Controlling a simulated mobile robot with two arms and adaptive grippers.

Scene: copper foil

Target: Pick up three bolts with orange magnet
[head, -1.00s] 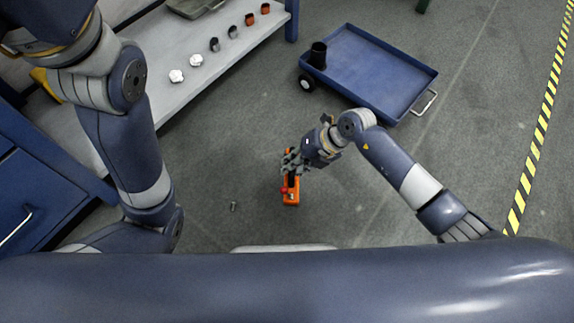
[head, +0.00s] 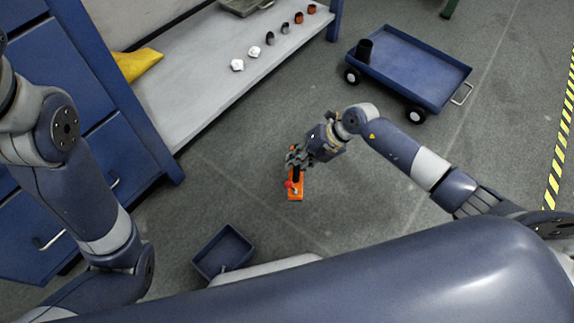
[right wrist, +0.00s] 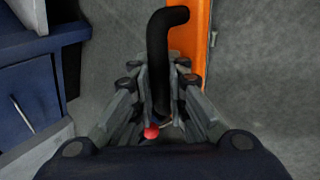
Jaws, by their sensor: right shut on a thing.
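The orange magnet (head: 296,194) hangs from my right gripper (head: 297,160), low over the grey floor near the middle of the head view. In the right wrist view, my right gripper (right wrist: 168,105) is shut around the magnet's black bent handle (right wrist: 163,55), with the orange body (right wrist: 192,40) behind it and a red knob (right wrist: 152,132) near the fingers. A tiny pale metallic thing (right wrist: 213,38) shows beside the orange body; I cannot tell if it is a bolt. No other bolt is clear. My left gripper is out of view.
A small dark blue bin (head: 223,252) is on the floor at lower left. A blue cart (head: 420,75) with a black cup (head: 364,48) is at upper right. A grey shelf (head: 190,85) holds several small parts. Blue drawers (head: 95,150) stand left. Floor around the magnet is open.

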